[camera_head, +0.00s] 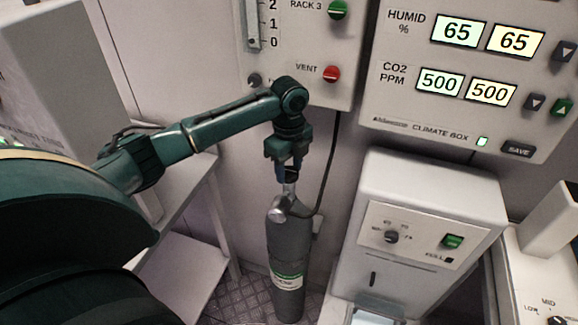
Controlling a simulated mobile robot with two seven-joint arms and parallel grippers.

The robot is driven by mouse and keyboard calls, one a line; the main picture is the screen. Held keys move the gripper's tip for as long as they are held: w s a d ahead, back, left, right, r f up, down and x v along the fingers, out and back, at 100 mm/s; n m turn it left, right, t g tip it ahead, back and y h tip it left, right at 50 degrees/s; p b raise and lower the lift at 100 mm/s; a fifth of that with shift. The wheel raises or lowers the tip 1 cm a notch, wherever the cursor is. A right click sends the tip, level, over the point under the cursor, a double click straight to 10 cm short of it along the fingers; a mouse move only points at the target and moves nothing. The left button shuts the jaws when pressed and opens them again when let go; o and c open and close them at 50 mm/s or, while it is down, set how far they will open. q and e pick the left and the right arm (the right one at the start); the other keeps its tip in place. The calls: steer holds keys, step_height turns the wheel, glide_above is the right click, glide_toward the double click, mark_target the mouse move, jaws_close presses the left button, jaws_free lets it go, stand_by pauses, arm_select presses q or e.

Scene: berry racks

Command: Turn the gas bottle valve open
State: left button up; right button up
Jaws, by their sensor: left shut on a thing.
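The gas bottle (284,245) is a grey cylinder with a green and white label, standing upright on the floor in the middle of the head view. Its silver neck and fitting (279,213) show at the top, and a dark hose runs up from there. My left gripper (288,178) points down over the top of the bottle and is shut on the valve. The valve is mostly hidden between the fingers, so how far it is turned cannot be told. My right gripper is not in view.
A wall panel with a green and a red knob (331,73) hangs behind the bottle. The climate box (450,128) with lit displays is at the upper right. A white machine (432,195) stands close right of the bottle. A pale shelf (190,262) stands to its left.

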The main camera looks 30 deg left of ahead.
mark_target(289, 172)
arm_select(q)
steer(key=shift+r, duration=0.1)
steer(key=o, duration=1)
steer(key=shift+c, duration=0.2)
step_height(289, 172, up, 13)
steer(key=b, duration=0.1)
